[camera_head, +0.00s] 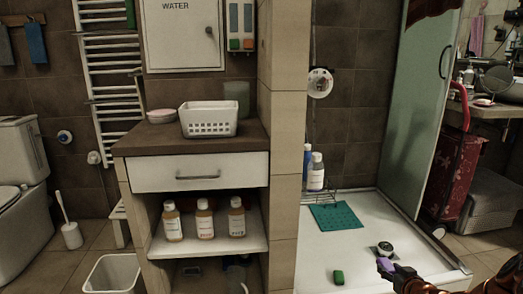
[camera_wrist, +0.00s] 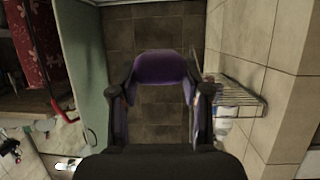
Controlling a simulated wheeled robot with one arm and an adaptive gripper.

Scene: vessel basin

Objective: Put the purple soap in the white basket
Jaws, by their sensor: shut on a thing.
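The purple soap (camera_wrist: 160,68) is between the fingertips of my gripper (camera_wrist: 160,85) in the wrist view, and the fingers are shut on it. In the head view the soap (camera_head: 386,264) and my gripper (camera_head: 392,268) show at the lower right, over the shower tray. The white basket (camera_head: 209,120) stands on the dark counter top of the cabinet, left of the tiled pillar. It has slotted sides, and its inside is mostly hidden from this angle. My gripper is well to the right of the basket and lower than it.
The tiled pillar (camera_head: 284,150) stands between the basket and the shower. A glass panel (camera_head: 416,100) rises at the right. A dish (camera_head: 161,116) is left of the basket.

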